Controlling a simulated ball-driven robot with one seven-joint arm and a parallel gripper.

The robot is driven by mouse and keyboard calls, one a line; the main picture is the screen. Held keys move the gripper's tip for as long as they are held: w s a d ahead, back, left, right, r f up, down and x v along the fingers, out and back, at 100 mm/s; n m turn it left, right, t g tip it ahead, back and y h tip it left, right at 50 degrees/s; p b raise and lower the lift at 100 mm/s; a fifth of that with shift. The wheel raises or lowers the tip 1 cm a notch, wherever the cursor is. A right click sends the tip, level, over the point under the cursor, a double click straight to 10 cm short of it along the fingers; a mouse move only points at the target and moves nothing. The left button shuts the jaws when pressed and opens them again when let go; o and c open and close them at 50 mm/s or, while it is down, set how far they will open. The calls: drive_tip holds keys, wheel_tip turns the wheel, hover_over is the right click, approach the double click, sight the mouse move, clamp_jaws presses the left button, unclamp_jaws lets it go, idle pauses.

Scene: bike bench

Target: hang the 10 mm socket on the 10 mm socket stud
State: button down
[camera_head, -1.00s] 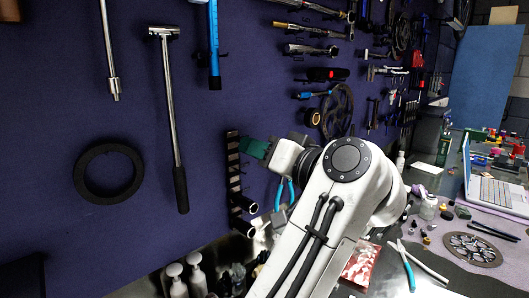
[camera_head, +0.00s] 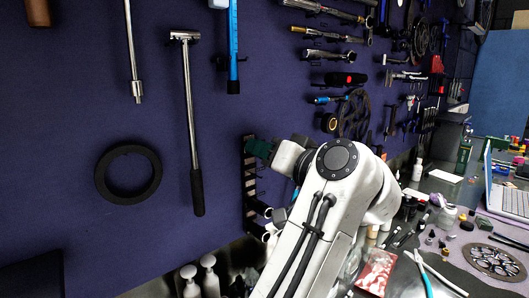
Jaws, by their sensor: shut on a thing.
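My gripper (camera_head: 262,149) is at the upper part of a dark vertical socket rail (camera_head: 250,185) on the purple wall board. Its dark green fingertips touch or nearly touch the rail. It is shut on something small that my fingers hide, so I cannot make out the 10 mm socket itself. Several studs stick out along the rail, and sockets (camera_head: 258,207) hang on its lower part. I cannot read which stud is the 10 mm one.
A long-handled ratchet (camera_head: 192,120) and a black ring (camera_head: 102,176) hang left of the rail. White bottles (camera_head: 209,275) stand below it.

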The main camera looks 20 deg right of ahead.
idle(0.3)
drive_tip(key=c, duration=0.8)
unclamp_jaws()
drive_tip(key=shift+c, duration=0.2)
drive_tip(key=b+v, duration=0.1)
drive_tip(key=v, duration=0.9)
drive_tip(key=shift+s+b, duration=0.3)
drive_tip(key=shift+s, duration=0.1)
drive_tip(key=shift+s+d, duration=0.15)
